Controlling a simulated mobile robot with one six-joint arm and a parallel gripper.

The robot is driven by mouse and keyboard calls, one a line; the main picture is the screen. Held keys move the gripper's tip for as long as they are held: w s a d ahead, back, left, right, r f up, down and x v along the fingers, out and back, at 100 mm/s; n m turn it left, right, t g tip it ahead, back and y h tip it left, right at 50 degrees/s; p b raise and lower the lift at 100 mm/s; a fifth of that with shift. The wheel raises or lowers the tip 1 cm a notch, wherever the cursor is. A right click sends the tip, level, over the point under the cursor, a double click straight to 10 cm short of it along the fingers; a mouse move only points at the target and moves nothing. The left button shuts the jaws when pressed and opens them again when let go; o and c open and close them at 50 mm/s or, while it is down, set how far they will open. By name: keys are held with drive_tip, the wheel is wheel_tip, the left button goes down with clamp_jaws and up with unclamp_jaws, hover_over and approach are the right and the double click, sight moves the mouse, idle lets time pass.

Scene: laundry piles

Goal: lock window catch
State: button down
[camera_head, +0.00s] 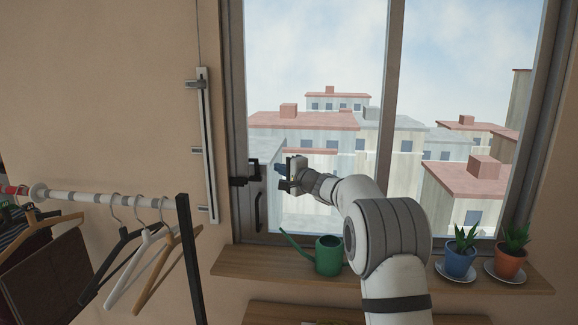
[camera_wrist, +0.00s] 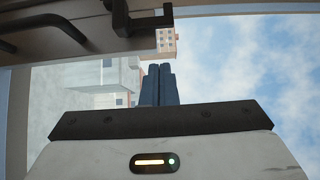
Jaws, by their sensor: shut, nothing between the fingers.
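The dark window catch (camera_head: 243,178) sits on the left side of the window frame, above a dark pull handle (camera_head: 258,212). In the wrist view the catch (camera_wrist: 140,20) projects from the frame at the top, and the handle (camera_wrist: 45,22) is at the upper left. My gripper (camera_head: 279,168) is just right of the catch, in front of the glass. Its dark blue fingers (camera_wrist: 160,68) are shut together and empty. They point toward the catch, with a small gap visible in the wrist view.
A wooden sill (camera_head: 240,267) below holds a green watering can (camera_head: 328,256) and two potted plants, one in a blue pot (camera_head: 460,263) and one in an orange pot (camera_head: 509,262). A clothes rail (camera_head: 90,199) with hangers stands at the left. A vertical metal track (camera_head: 207,145) is on the wall.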

sight(255, 170)
drive_tip(key=a, duration=0.1)
drive_tip(key=w+a+p, duration=0.1)
drive_tip(key=a, duration=0.1)
drive_tip(key=shift+w+a+r+p, duration=0.15)
drive_tip(key=shift+w+a+p, duration=0.1)
drive_tip(key=shift+a+p, duration=0.05)
drive_tip(key=shift+w+a+f, duration=0.1)
drive_tip(key=shift+a+f, duration=0.1)
drive_tip(key=shift+a, duration=0.3)
